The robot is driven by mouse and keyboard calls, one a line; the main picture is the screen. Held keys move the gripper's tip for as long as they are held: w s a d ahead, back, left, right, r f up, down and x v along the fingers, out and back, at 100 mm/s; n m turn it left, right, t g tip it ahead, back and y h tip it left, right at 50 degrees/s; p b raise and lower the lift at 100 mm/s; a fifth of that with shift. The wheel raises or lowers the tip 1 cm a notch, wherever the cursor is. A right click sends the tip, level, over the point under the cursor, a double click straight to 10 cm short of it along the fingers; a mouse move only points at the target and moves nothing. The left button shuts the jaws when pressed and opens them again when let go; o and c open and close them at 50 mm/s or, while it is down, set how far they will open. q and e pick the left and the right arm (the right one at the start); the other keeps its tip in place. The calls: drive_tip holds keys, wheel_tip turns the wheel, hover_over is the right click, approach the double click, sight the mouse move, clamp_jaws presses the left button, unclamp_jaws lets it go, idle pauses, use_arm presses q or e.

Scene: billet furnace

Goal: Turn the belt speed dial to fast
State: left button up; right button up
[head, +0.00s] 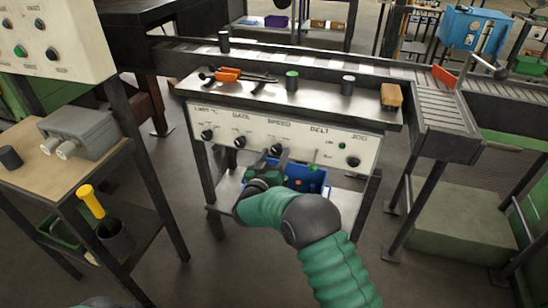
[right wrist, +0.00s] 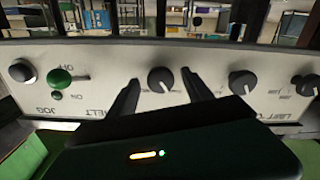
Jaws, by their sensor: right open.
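The belt speed dial (right wrist: 160,80) is a round black knob on the cream control panel under the label SPEED; it also shows in the head view (head: 276,150). The wrist view shows the panel upside down. My right gripper (right wrist: 160,77) is open, with one dark finger on each side of the dial. I see gaps between the fingers and the knob; contact is not visible. In the head view the right gripper (head: 272,160) partly covers the dial. The dial's exact setting is too small to read. My left gripper is not in view.
Beside the speed dial are the gas dial (right wrist: 241,82), the limit dial (right wrist: 305,85), the green belt switch (right wrist: 60,79) and the black jog button (right wrist: 22,71). A blue bin (head: 305,178) stands below the panel.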

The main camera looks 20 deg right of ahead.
drive_tip(key=shift+a, duration=0.2)
drive_tip(key=c, duration=0.6)
clamp_jaws()
drive_tip(key=shift+m, duration=0.4)
drive_tip(key=m, duration=0.2)
drive_tip(key=shift+m+b, duration=0.4)
drive_tip(key=m+b, duration=0.1)
drive_tip(key=m, duration=0.1)
drive_tip(key=shift+f+m, duration=0.1)
drive_tip(key=shift+m, duration=0.3)
drive_tip(key=m+b, duration=0.1)
drive_tip(key=m, duration=0.2)
drive_tip(key=shift+m+b, duration=1.25)
drive_tip(key=shift+m, duration=0.95)
